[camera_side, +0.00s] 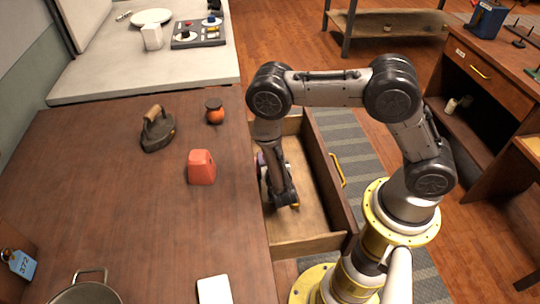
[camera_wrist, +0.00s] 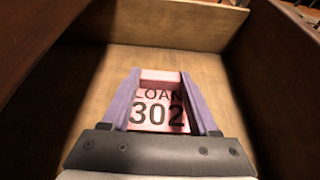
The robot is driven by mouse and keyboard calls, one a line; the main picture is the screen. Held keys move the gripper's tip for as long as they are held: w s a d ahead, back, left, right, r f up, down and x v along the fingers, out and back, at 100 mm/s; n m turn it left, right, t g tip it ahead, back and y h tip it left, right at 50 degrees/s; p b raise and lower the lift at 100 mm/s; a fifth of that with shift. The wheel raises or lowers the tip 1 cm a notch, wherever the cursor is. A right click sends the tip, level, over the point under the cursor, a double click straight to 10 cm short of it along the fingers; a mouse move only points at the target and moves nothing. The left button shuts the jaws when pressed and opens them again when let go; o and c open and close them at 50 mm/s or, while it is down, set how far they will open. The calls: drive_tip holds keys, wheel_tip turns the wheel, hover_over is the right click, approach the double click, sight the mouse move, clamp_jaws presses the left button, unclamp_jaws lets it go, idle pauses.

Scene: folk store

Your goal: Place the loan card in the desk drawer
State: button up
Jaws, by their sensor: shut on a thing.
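The desk drawer (camera_side: 315,225) is pulled open at the right side of the wooden desk, with a yellow handle on its front. In the side view my gripper (camera_side: 292,204) reaches down inside the drawer; the arm hides part of it. In the wrist view my gripper (camera_wrist: 163,80) has its two purple fingers on either side of the loan card (camera_wrist: 158,110), a pinkish card marked "LOAN 302". The gripper is shut on the card, close over the drawer's bare wooden bottom (camera_wrist: 215,75). I cannot tell whether the card touches the bottom.
The drawer walls stand close around my gripper. A counter (camera_side: 100,75) stands behind.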

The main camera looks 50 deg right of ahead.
drive_tip(key=shift+f, duration=0.55)
drive_tip(key=o, duration=1.5)
